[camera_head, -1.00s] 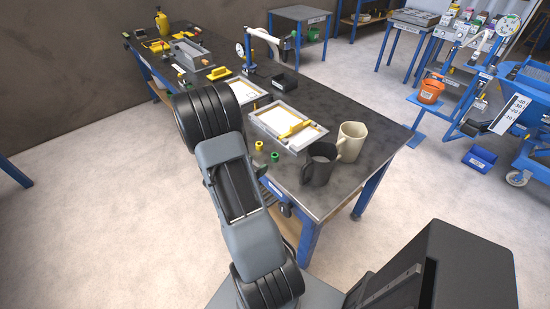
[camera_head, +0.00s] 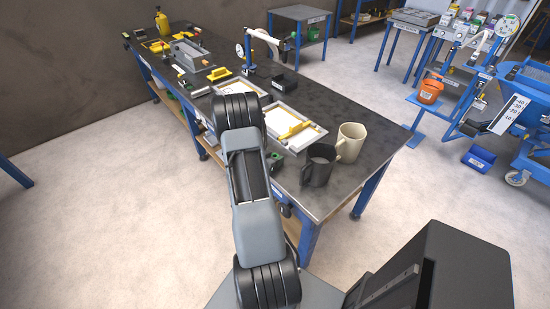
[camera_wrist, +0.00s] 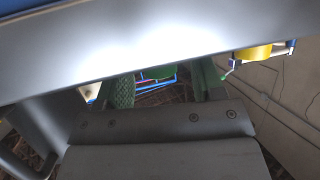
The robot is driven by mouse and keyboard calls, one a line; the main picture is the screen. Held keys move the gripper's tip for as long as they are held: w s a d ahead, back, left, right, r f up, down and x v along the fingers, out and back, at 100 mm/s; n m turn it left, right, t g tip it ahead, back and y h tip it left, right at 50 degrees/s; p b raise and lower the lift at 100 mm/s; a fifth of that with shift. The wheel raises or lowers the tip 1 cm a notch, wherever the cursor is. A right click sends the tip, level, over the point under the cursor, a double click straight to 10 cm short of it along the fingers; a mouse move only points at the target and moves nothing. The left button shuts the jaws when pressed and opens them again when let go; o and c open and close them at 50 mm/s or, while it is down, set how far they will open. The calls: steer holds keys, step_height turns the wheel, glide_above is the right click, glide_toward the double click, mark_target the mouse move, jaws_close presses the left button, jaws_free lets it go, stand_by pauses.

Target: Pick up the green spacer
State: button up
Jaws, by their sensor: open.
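A green spacer (camera_head: 275,158) stands on the dark workbench, just right of my arm in the head view and partly hidden by it. In the head view my gripper is hidden behind my arm link. In the wrist view my gripper (camera_wrist: 163,84) shows two greenish fingers set apart, with their tips cut off by a wide grey surface. A green thing (camera_wrist: 158,72) shows between the fingers, farther away; I cannot tell whether it is the spacer. No thing is seen held.
In the wrist view the wide grey surface (camera_wrist: 160,45) lies close across the fingers.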

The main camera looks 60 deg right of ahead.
steer(key=shift+d+f, duration=0.1)
steer(key=shift+d, duration=0.1)
steer(key=shift+c, duration=0.4)
steer(key=c, duration=0.9)
